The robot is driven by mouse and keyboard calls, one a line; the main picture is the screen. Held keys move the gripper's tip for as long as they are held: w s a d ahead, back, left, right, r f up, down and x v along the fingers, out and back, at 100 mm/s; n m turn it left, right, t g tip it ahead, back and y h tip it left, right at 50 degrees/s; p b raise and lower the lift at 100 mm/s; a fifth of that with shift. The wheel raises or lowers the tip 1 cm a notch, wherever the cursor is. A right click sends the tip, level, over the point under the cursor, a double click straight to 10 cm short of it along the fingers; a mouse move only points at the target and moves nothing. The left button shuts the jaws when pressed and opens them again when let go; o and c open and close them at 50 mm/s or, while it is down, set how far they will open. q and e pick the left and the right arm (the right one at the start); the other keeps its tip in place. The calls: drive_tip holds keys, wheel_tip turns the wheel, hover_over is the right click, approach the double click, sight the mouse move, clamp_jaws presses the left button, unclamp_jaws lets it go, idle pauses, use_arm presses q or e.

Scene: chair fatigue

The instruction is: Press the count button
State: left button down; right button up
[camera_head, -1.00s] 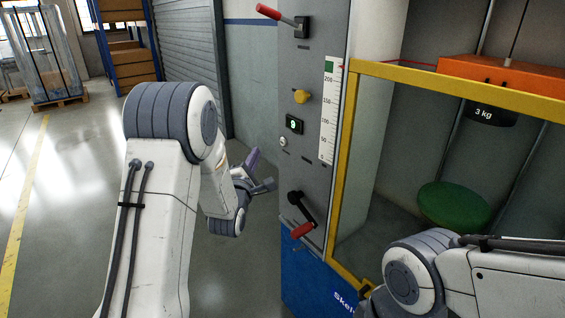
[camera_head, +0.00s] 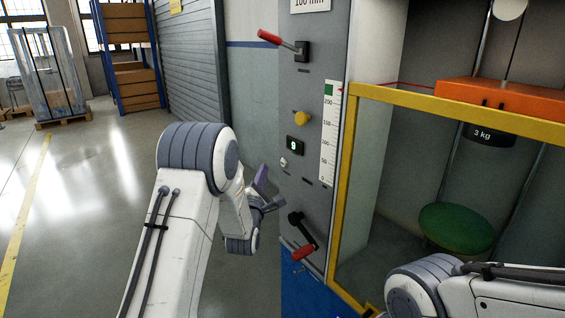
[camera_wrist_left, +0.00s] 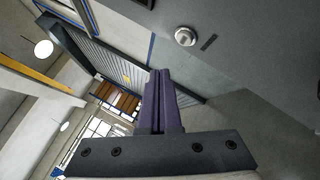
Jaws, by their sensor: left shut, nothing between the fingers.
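The count button looks to be the small round pale button (camera_head: 283,162) on the grey control panel, just below the display (camera_head: 295,146) that reads 9. It also shows in the left wrist view as a round metal-rimmed button (camera_wrist_left: 185,36), above and right of the fingertips. My left gripper (camera_head: 263,171) is shut and empty, to the left of the panel and slightly below the button. Its purple fingers (camera_wrist_left: 158,74) lie together in the left wrist view, apart from the button. My right gripper is not in view; only that arm shows at lower right.
The panel also carries a yellow knob (camera_head: 302,118), a red-handled lever (camera_head: 271,38) above, a red-handled crank (camera_head: 303,252) below and a scale (camera_head: 330,135). A yellow frame (camera_head: 345,185) encloses a green seat (camera_head: 456,227) and a 3 kg weight (camera_head: 489,134). Open floor lies left.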

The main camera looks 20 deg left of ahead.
sight(283, 163)
use_arm(q)
drive_tip(key=shift+w+d+b, duration=0.35)
drive_tip(key=shift+w+d, duration=0.8)
drive_tip(key=shift+w, duration=0.3)
drive_tip(key=shift+w, duration=0.1)
idle(0.9)
drive_tip(key=shift+w+d+b, duration=0.25)
drive_tip(key=shift+b, duration=0.05)
drive_tip(key=shift+w+d, duration=0.2)
drive_tip(key=shift+w, duration=0.1)
idle(0.6)
drive_tip(key=shift+s+b, duration=0.1)
drive_tip(key=shift+b, duration=0.2)
drive_tip(key=shift+s+a+b, duration=0.3)
drive_tip(key=shift+s+a, duration=0.2)
drive_tip(key=shift+s, duration=0.05)
